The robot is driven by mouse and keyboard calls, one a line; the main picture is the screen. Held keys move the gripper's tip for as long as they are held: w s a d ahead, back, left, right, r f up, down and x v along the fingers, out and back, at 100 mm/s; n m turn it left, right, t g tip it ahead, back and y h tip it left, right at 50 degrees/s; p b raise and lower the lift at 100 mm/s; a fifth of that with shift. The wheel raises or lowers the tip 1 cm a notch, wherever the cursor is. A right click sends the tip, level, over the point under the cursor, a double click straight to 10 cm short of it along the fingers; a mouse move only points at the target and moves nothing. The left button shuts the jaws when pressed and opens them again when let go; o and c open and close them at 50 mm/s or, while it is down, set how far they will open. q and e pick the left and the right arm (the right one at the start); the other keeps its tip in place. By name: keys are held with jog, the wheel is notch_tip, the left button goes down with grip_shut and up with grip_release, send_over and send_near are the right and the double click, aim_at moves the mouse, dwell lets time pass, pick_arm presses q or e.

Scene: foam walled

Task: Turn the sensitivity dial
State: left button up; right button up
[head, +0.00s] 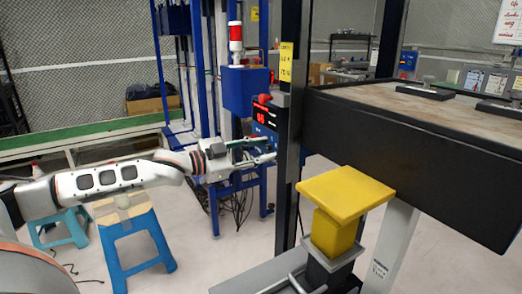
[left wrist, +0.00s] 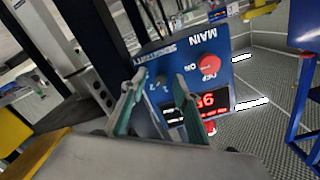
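The blue control box (left wrist: 190,60) shows close up in the left wrist view, upside down, with MAIN and SENSITIVITY lettering, a red knob (left wrist: 208,66) and a lit red display (left wrist: 200,106). A small dark dial (left wrist: 161,80) lies under the SENSITIVITY label, between my fingertips in the picture. My left gripper (left wrist: 159,80) is open, with its two fingers apart. I cannot tell whether they touch the dial. In the head view the left gripper (head: 271,148) reaches right toward the box (head: 265,128), partly hidden by a dark post. My right gripper is not in view.
The dark post (head: 290,130) stands just right of the left gripper. A large black-sided table (head: 410,140) and a yellow block (head: 345,195) fill the right. Blue stools (head: 135,250) stand below my left arm. Open floor lies between.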

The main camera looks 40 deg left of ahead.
pick_arm(q)
jog(key=shift+s+a, duration=0.1)
jog(key=shift+s, duration=0.05)
jog(key=v, duration=0.7)
dwell(1.6)
jog(key=shift+s, duration=0.1)
jog(key=shift+s, duration=0.1)
dwell(0.6)
